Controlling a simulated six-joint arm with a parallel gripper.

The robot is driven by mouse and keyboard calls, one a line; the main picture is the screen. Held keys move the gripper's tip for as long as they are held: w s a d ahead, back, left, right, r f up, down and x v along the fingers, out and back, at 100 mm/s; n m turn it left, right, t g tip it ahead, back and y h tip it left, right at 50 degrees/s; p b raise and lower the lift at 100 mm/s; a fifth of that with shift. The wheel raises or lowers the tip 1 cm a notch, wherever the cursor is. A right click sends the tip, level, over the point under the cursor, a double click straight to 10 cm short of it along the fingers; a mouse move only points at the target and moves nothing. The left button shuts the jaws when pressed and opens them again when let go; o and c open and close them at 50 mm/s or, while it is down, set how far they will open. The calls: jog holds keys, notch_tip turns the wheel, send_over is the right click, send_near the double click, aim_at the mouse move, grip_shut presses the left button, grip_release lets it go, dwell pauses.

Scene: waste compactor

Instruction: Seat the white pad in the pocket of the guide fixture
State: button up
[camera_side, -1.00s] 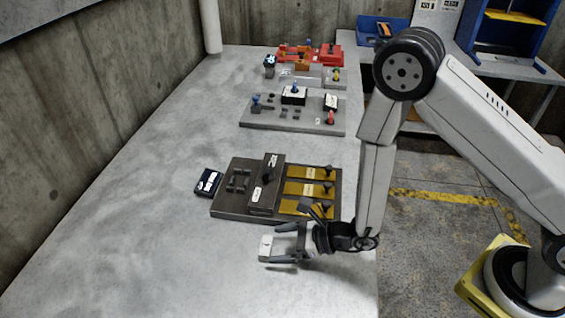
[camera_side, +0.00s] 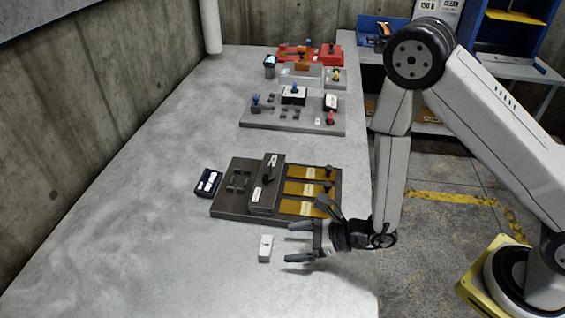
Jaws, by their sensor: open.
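The white pad (camera_side: 265,248) is a small pale block on the bare grey table, in front of a dark brown fixture board (camera_side: 232,205). It is apart from the board. My gripper (camera_side: 290,242) is just right of the pad, open and empty, its two fingers pointing left toward it with a small gap between. The dark board carries a raised dark block (camera_side: 266,185), small dark posts and several yellow plates (camera_side: 306,188). I cannot tell for sure whether this board is the guide fixture, and no empty pocket shows clearly. My wrist covers part of the board's near right corner.
A small black box with white marks (camera_side: 208,183) lies left of the dark board. A grey board with several parts (camera_side: 265,119) stands behind it, with red and grey units (camera_side: 325,55) farther back. The table's left side and front are clear.

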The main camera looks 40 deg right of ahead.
jog(key=shift+a+r, duration=0.1)
jog(key=shift+s+a+r+n+g+y, duration=0.3)
jog(key=shift+s+r+n+g+y, duration=0.1)
jog(key=shift+n+g, duration=0.1)
jog(key=s+d+r+n+g+h, duration=0.1)
jog(key=s+d+r+n+g, duration=0.15)
jog(key=s+n+g, duration=0.35)
jog(key=s+d+r+n+g, duration=0.1)
jog(key=s+r+n+g, duration=0.25)
jog(key=n, duration=0.35)
jog(key=w+d+r+n+t+h, duration=0.2)
jog(key=d+n+h, duration=0.2)
jog(key=d+n, duration=0.2)
jog(key=w+d+r+n+t+h, duration=0.1)
jog(key=d+n+h, duration=0.4)
jog(key=d, duration=0.5)
jog(key=shift+w+d+r+n+t+h, duration=0.25)
jog(key=shift+w+r+n+t+h, duration=0.15)
jog(key=shift+r+n, duration=0.55)
jog(key=shift+r, duration=0.1)
